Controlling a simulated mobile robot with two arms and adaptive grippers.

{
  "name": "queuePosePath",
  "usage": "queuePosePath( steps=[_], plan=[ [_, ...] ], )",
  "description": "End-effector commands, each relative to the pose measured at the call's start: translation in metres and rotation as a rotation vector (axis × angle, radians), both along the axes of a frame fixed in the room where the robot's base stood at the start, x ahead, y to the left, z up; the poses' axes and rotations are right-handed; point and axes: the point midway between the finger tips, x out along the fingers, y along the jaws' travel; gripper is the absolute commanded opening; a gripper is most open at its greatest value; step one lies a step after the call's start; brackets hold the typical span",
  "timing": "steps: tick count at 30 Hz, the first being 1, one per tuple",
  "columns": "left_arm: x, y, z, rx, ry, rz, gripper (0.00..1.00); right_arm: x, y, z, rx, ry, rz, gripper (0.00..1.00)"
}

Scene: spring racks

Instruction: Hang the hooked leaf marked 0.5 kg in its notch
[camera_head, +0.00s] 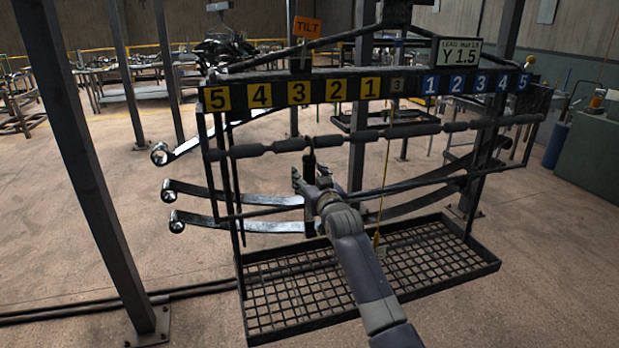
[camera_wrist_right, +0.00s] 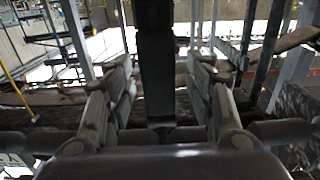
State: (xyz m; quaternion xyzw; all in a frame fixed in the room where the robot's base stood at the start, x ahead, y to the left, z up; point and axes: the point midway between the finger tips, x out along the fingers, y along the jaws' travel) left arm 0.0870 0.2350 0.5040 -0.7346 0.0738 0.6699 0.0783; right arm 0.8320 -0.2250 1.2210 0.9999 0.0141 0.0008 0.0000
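A dark beam (camera_head: 412,83) carries yellow plates numbered 5 to 1 on the left and blue plates 1 to 5 on the right. Below it runs a dark rod (camera_head: 250,150) with thick segments and narrow gaps between them. My right gripper (camera_head: 311,188) is below the rod, left of centre. In the right wrist view its fingers (camera_wrist_right: 160,85) stand apart on either side of a dark upright strip (camera_wrist_right: 156,50), with gaps showing on both sides. The strip also shows above the gripper in the head view (camera_head: 310,158). I can read no 0.5 kg mark. My left gripper is out of view.
Curved steel leaves with rolled ends (camera_head: 190,189) extend left of the rack. A mesh tray (camera_head: 470,268) lies below the rod. A yellow cord with a pointer (camera_head: 377,237) hangs at the centre. A grey post (camera_head: 85,160) stands at left.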

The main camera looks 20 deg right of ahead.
Motion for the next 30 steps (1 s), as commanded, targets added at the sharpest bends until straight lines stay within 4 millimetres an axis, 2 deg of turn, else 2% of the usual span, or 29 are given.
queuePosePath(
  steps=[7,11,17,30],
  plan=[
    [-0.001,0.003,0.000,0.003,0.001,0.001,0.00,-0.001,0.000,-0.005,0.000,0.009,0.000,0.49],
    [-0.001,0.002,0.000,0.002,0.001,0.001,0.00,-0.008,0.000,-0.004,0.000,0.006,0.000,0.49],
    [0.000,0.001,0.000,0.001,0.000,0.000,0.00,-0.034,-0.001,-0.003,0.000,0.004,0.000,0.49],
    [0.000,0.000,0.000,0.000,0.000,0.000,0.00,-0.102,-0.003,-0.002,-0.001,0.002,-0.001,0.49]
  ],
)
